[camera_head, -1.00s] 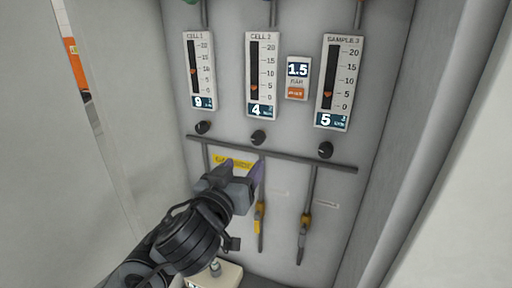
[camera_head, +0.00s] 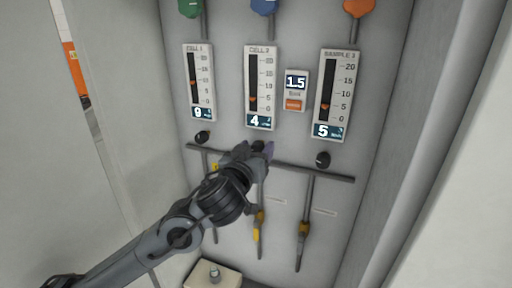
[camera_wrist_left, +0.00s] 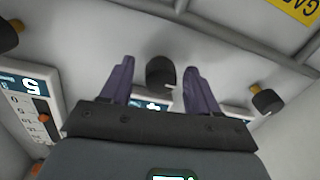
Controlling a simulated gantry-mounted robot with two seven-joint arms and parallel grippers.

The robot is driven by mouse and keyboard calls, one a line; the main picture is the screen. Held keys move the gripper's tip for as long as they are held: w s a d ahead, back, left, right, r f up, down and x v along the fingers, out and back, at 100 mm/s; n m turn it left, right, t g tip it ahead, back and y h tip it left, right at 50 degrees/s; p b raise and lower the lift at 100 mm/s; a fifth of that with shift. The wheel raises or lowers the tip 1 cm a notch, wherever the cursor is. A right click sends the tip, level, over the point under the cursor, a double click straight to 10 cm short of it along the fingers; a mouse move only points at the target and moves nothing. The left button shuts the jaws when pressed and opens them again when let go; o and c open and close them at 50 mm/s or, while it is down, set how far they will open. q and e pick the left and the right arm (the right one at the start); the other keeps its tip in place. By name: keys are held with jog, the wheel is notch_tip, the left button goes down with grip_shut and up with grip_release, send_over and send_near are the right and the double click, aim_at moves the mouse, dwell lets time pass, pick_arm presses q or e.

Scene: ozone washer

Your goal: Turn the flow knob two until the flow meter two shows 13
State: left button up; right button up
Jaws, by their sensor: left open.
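The flow knob two (camera_head: 258,145) is a small black knob under the middle meter, partly hidden by my left gripper in the head view. The flow meter two (camera_head: 260,88), labelled CELL 2, shows 4 on its display, with an orange marker low on its scale. My left gripper (camera_head: 263,150) is open at the knob. In the left wrist view the dark knob (camera_wrist_left: 160,72) sits between the two purple fingers (camera_wrist_left: 158,82), with a gap on each side. There the meter's display is mostly hidden behind the gripper. My right gripper is not in view.
The CELL 1 meter (camera_head: 199,82) shows 9, with its knob (camera_head: 202,137) below. The SAMPLE 3 meter (camera_head: 335,95) shows 5, with its knob (camera_head: 323,160) below. A small display (camera_head: 296,83) reads 1.5. A grey horizontal pipe (camera_head: 300,168) runs below the knobs.

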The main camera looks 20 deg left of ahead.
pick_arm(q)
jog(key=shift+w, duration=0.15)
jog(key=shift+c, duration=0.2)
jog(key=c, duration=1)
